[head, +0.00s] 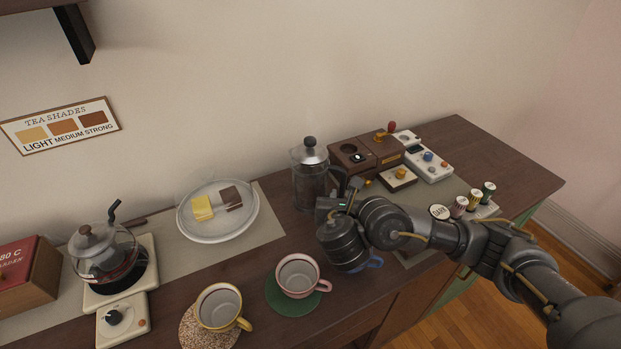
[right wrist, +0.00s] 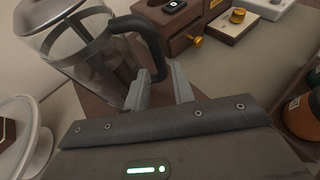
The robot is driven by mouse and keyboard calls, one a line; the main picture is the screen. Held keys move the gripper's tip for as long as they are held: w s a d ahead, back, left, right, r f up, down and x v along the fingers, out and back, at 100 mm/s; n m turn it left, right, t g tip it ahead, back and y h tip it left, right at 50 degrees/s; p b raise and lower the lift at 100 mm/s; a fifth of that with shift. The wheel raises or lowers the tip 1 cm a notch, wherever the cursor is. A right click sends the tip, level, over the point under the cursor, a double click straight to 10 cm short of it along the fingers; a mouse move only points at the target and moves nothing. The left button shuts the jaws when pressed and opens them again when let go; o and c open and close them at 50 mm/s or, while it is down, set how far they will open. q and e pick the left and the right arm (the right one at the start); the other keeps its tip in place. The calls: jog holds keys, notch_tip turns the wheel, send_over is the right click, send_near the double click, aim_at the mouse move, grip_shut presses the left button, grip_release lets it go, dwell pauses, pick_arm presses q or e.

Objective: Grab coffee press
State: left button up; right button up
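The coffee press (head: 309,184), a clear glass jug with a metal lid, black knob and dark handle, stands upright on the wooden counter near the wall. In the right wrist view the coffee press (right wrist: 85,62) fills the upper left, its black handle (right wrist: 154,45) curving toward me. My right gripper (head: 352,187) is just in front of the press on its handle side. In the right wrist view its two fingers (right wrist: 161,88) are apart, with the handle's lower end at or between the tips; contact is not clear. My left gripper is not in view.
A wooden box set (head: 365,154) and a white device (head: 429,160) stand right of the press. A glass-domed plate (head: 218,232) is to its left. A pink cup (head: 298,275), a yellow cup (head: 219,306) and small jars (head: 474,199) stand nearer the front.

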aim_at(341, 190)
jog(key=x, duration=0.5)
jog(key=shift+a+f+b, duration=0.1)
jog(key=shift+a+b, duration=0.05)
jog(key=shift+b, duration=0.25)
grip_shut()
